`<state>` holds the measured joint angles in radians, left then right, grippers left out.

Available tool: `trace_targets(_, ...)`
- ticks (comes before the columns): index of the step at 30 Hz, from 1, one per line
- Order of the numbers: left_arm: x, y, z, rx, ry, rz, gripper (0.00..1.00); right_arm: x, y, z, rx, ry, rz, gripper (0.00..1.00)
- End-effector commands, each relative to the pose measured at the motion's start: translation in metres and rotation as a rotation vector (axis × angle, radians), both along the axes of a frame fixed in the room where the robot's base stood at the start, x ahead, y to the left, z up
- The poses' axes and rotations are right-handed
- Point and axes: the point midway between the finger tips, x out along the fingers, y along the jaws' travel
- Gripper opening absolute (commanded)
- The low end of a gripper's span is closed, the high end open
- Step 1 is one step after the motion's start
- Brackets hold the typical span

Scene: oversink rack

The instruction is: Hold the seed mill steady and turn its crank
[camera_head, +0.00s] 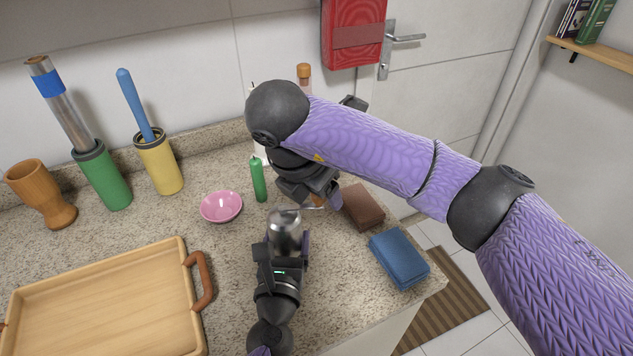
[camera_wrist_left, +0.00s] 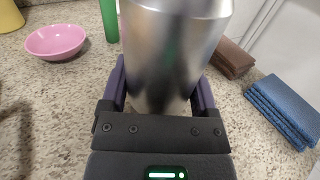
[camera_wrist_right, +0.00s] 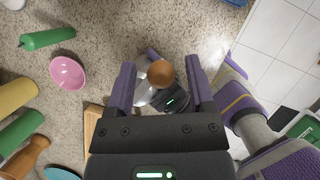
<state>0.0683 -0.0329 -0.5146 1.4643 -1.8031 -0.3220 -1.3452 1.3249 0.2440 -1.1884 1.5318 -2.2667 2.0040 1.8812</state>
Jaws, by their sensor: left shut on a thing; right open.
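The seed mill (camera_head: 284,230) is a shiny metal cylinder standing on the counter. It fills the middle of the left wrist view (camera_wrist_left: 175,60). My left gripper (camera_head: 283,247) is shut around its body. The crank's brown round knob (camera_wrist_right: 160,73) shows between the fingers of my right gripper (camera_wrist_right: 159,82) in the right wrist view, with the mill's metal partly visible beside it. My right gripper is open and above the mill; I cannot tell whether it touches the knob. In the head view the knob (camera_head: 318,200) is mostly hidden by this gripper.
A green candle (camera_head: 258,180) and a pink bowl (camera_head: 221,206) stand left of the mill. A wooden tray (camera_head: 100,305) lies front left.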

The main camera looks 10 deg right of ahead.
Motion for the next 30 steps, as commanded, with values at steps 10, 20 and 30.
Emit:
trace_targets(10, 0.0, 0.0, 0.0, -0.001, 0.001, 0.0, 0.0, -0.02, 0.023, 0.078, -0.001, -0.008, 0.001, 0.69)
trace_targets(20, 0.0, 0.0, 0.0, -0.001, 0.001, 0.0, 0.0, -0.031, 0.034, 0.11, 0.0, 0.0, 0.0, 0.69)
trace_targets(30, 0.0, 0.0, 0.0, -0.001, 0.0, 0.0, 0.0, -0.031, 0.027, 0.105, 0.036, 0.076, 0.209, 0.69)
